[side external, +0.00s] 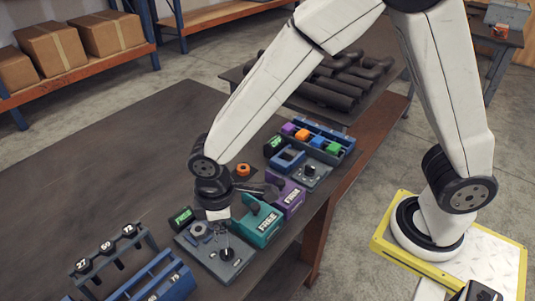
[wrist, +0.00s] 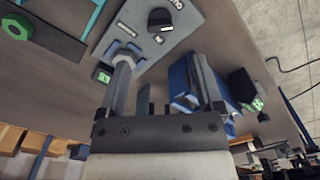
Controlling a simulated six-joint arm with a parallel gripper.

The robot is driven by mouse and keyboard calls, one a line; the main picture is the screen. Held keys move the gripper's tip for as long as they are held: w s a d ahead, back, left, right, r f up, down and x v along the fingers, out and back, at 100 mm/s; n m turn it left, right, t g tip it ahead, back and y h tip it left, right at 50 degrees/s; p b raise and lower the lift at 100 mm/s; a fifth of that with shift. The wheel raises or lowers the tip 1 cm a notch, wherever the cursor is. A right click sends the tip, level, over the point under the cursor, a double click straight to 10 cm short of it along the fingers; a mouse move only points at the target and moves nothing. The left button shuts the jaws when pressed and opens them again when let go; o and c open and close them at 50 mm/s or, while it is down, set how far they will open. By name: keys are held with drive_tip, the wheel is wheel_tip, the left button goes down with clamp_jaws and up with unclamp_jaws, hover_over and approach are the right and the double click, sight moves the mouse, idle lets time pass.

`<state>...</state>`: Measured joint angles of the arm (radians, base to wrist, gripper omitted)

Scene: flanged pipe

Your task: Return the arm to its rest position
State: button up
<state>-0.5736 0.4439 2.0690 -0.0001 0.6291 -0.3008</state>
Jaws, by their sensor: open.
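My gripper (wrist: 160,62) is open in the wrist view, with two dark fingers apart and nothing held between them. Beyond the fingers is a grey panel (wrist: 150,25) with a black knob (wrist: 159,20). A silver hex piece (wrist: 126,54) shows at the tip of the left finger; I cannot tell if they touch. A blue fixture (wrist: 183,85) shows behind the right finger. In the side view my arm is bent down over the table (side external: 110,165), its wrist low among the fixtures. The fingertips are hard to make out there.
Near my wrist stand a teal block (side external: 258,224), a purple block (side external: 288,197), a grey plate (side external: 232,262) and a blue tray (side external: 318,140) of coloured parts. A blue rack (side external: 160,282) is at the front. Dark pipes (side external: 345,80) lie behind. The table's left side is clear.

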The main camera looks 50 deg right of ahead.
drive_tip(key=s+d+r+m+t, duration=0.1)
drive_tip(key=d+m, duration=0.4)
drive_tip(key=d, duration=0.5)
drive_tip(key=s+d+r+m+t, duration=0.1)
drive_tip(key=d+m, duration=0.4)
drive_tip(key=d, duration=0.6)
drive_tip(key=shift+s+r+t, duration=0.3)
drive_tip(key=shift+s+r, duration=0.55)
drive_tip(key=shift+s, duration=0.35)
drive_tip(key=shift+w, duration=0.1)
drive_tip(key=c, duration=0.4)
drive_tip(key=w+a+f+m+g+y, duration=0.1)
drive_tip(key=w+a+m+g, duration=0.1)
drive_tip(key=a, duration=0.4)
drive_tip(key=w+a+f+m+g+y, duration=0.1)
drive_tip(key=w+a+f+m+g, duration=0.1)
drive_tip(key=a, duration=0.4)
drive_tip(key=w+a+f+m+g+y, duration=0.1)
drive_tip(key=w+a+m+g, duration=0.1)
drive_tip(key=a+m, duration=0.2)
drive_tip(key=shift+w+a+f, duration=0.1)
drive_tip(key=shift+w+a, duration=0.1)
drive_tip(key=shift+a, duration=0.55)
drive_tip(key=shift+w+a+f, duration=0.1)
drive_tip(key=shift+w+a, duration=0.1)
drive_tip(key=shift+a, duration=0.5)
drive_tip(key=shift+c, duration=0.2)
drive_tip(key=shift+x, duration=3.85)
